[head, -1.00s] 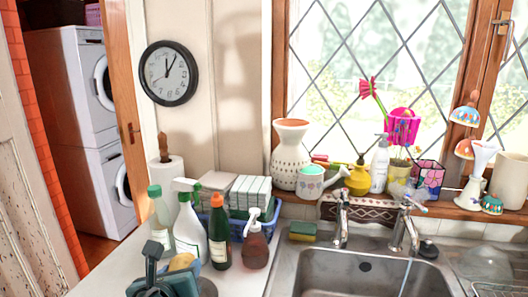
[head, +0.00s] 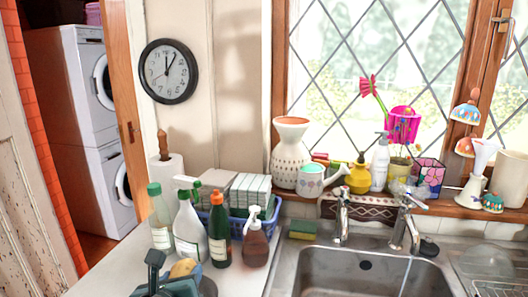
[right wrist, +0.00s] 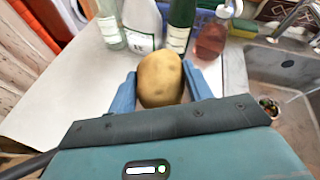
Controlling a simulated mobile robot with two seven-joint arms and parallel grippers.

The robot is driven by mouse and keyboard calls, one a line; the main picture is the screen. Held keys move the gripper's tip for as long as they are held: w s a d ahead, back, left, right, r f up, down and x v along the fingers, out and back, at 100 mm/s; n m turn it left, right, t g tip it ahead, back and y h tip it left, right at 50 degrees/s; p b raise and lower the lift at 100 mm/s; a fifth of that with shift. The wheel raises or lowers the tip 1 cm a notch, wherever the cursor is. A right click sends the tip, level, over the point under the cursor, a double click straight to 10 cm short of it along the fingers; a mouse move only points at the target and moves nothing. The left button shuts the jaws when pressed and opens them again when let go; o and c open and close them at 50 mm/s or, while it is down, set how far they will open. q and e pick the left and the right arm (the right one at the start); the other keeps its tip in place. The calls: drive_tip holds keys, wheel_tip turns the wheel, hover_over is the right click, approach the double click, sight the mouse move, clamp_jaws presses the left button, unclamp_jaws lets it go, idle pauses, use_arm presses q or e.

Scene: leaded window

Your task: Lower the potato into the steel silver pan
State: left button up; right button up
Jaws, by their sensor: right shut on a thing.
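The yellow-brown potato (right wrist: 160,78) sits between the two blue fingers of my right gripper (right wrist: 160,72) in the right wrist view. The fingers are shut on its sides. In the head view the potato (head: 183,268) shows at the bottom, left of the middle, partly hidden by my right gripper (head: 180,274). It is in front of the bottles, over the white counter. I cannot make out the steel pan for sure in either view. A grey rounded edge beside the gripper in the head view is too cut off to tell. My left gripper is not in view.
A clear bottle (head: 159,218), a white spray bottle (head: 189,228), a green bottle (head: 219,232) and a brown soap pump (head: 256,243) stand just behind the potato. A metal sink (head: 350,278) is to the right. The white counter (right wrist: 65,85) is bare at the left.

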drive_tip(key=shift+f+b, duration=1)
drive_tip(key=shift+f, duration=2.05)
drive_tip(key=shift+f, duration=0.1)
drive_tip(key=shift+f, duration=0.25)
drive_tip(key=o, duration=1)
drive_tip(key=shift+o, duration=0.5)
drive_tip(key=shift+f, duration=0.15)
